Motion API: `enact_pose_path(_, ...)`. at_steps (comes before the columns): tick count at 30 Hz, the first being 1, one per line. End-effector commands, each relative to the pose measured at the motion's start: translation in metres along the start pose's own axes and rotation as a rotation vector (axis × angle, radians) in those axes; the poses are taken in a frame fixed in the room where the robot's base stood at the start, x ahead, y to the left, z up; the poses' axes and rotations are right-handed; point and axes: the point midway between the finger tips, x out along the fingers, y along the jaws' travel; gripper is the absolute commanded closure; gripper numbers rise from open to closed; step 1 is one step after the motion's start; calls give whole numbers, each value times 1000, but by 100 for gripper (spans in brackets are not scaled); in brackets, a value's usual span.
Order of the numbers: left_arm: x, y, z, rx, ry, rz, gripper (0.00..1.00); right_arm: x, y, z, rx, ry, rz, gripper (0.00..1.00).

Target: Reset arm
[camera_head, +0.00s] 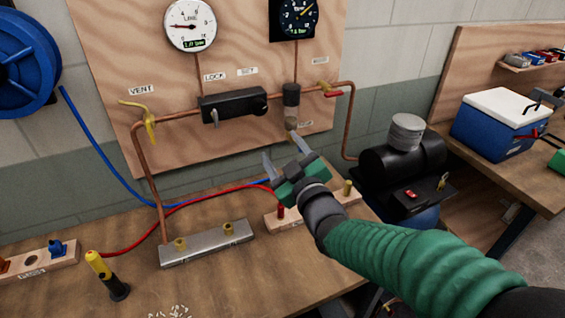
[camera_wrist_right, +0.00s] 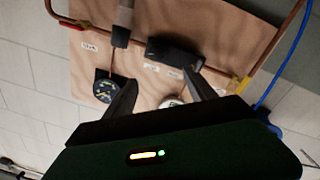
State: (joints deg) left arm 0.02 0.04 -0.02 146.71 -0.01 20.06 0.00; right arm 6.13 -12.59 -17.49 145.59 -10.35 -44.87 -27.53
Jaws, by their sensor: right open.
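My right gripper (camera_head: 280,145) is open, with its two grey fingers apart and nothing visible between them. In the head view it is over the workbench, in front of the plywood panel, below the dark cylindrical fitting (camera_head: 291,95) on the copper pipe. In the right wrist view the open fingers (camera_wrist_right: 160,77) point towards the panel (camera_wrist_right: 150,84), with the black regulator block (camera_wrist_right: 174,52) beyond them. My right arm comes in from the lower right in a green ribbed sleeve. My left gripper is not in view.
The workbench (camera_head: 215,290) holds a metal manifold (camera_head: 207,244), a yellow-and-black tool (camera_head: 107,275) and a labelled wooden block (camera_head: 35,262). Red and blue hoses cross behind. A black compressor (camera_head: 402,160) and a blue cooler (camera_head: 497,128) stand at right. Gauges (camera_head: 190,25) hang above.

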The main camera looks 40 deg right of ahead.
Motion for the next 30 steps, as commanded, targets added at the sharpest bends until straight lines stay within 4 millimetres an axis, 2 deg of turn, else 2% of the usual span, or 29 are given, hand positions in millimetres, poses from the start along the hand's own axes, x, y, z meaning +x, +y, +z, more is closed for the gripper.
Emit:
enact_pose_path(2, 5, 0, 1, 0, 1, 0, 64, -3, 0, 2, 1, 0, 1, 36)
enact_pose_path(17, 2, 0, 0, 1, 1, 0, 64, -3, -5, 1, 6, -17, -15, 36)
enact_pose_path(20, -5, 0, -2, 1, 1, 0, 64, -2, -35, 20, 52, -123, -102, 36)
enact_pose_path(23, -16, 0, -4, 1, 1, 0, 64, -16, -94, 58, 137, -351, -262, 36)
enact_pose_path(24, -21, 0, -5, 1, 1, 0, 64, -29, -121, 76, 174, -468, -328, 36)
enact_pose_path(26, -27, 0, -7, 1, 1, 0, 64, -58, -157, 100, 218, -649, -419, 36)
enact_pose_path(27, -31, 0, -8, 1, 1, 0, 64, -80, -177, 114, 240, -768, -468, 36)
enact_pose_path(30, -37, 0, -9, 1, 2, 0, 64, -134, -211, 138, 268, -1023, -551, 36)
